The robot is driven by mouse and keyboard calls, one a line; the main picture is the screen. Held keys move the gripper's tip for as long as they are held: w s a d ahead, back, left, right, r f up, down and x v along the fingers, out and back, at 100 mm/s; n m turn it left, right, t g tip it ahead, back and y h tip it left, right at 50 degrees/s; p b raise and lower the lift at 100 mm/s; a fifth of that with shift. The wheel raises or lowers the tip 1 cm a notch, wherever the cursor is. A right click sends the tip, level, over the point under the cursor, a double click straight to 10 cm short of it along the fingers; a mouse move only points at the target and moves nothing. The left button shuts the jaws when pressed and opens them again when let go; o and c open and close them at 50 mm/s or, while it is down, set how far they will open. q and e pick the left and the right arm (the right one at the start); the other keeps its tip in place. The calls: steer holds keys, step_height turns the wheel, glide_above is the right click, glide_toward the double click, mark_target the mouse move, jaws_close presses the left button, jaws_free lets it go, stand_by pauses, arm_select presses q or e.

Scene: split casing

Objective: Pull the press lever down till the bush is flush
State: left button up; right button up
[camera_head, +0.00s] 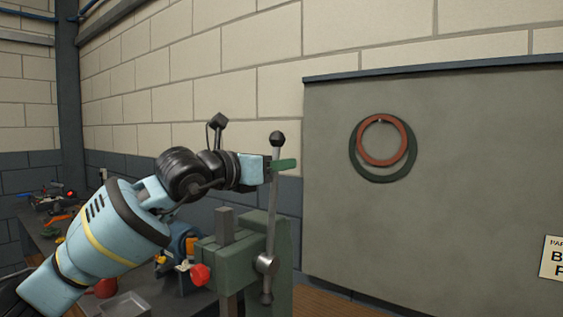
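The green arbor press (283,245) stands at the end of the bench, its ram (224,226) a grey upright bar at the left of its head. The press lever (272,222) is a long grey bar that stands almost upright from a round hub, with a dark ball knob (278,138) on top. My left gripper (281,165) is at the lever's upper part, just below the knob. Its green fingers reach past the bar; I cannot tell whether they are closed on it. The bush is not visible. My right gripper is out of view.
A red knob (201,275) sticks out from the press front. A grey tray (125,303) and several small tools lie on the bench at left. A grey-green board (440,200) with red and green rings (382,140) hangs at right.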

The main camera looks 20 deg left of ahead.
arm_select(q)
steer(key=shift+x, duration=0.85)
jaws_close()
steer(key=shift+f, duration=0.1)
stand_by(0.8)
